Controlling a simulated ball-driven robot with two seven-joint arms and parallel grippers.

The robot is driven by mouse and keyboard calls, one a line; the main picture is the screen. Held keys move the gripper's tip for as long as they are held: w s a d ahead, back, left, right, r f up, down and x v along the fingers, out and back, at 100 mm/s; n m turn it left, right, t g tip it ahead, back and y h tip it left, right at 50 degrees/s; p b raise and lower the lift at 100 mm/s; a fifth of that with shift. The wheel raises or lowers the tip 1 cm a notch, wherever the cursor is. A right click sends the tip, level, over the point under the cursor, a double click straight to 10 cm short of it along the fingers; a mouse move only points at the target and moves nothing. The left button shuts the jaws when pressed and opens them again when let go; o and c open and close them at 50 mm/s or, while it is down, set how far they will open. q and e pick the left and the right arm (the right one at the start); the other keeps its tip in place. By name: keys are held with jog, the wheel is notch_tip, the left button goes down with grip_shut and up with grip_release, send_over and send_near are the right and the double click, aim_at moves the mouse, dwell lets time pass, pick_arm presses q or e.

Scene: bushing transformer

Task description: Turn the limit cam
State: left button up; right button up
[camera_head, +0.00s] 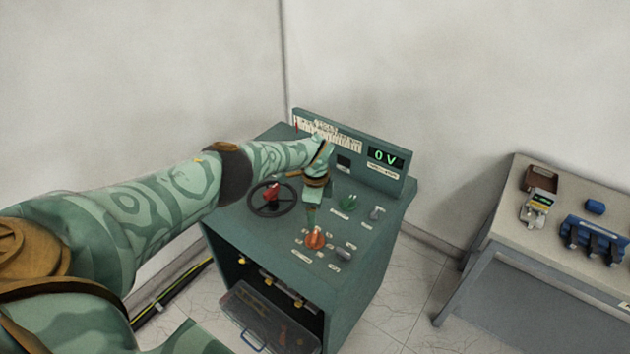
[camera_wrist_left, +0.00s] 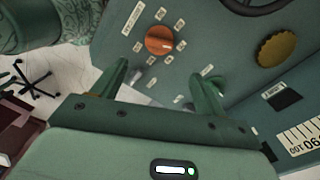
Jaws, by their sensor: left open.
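The green control desk (camera_head: 262,228) has an orange round knob (camera_head: 315,240) on its sloped top, ringed by small white labels. The knob also shows in the wrist view (camera_wrist_left: 160,40), with a pale pointer mark on its face. I cannot read which control is named the limit cam. My left gripper (camera_head: 313,226) points down just above the orange knob in the head view. In the wrist view its two green fingers (camera_wrist_left: 165,76) are apart with nothing between them, and the knob lies beyond their tips. A yellow scalloped knob (camera_wrist_left: 277,48) is off to the right there.
A black handwheel (camera_head: 272,199), a green knob (camera_head: 348,203) and a grey lever (camera_head: 376,213) stand on the desk top. The display (camera_head: 385,157) reads 0 V. A side table (camera_head: 520,235) at right holds a blue device (camera_head: 594,238) and a meter (camera_head: 537,206).

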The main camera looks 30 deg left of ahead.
pick_arm(q)
notch_tip(320, 180, up, 5)
jog(key=shift+r+p, duration=0.1)
jog(key=shift+p, duration=0.5)
jog(key=shift+d, duration=0.1)
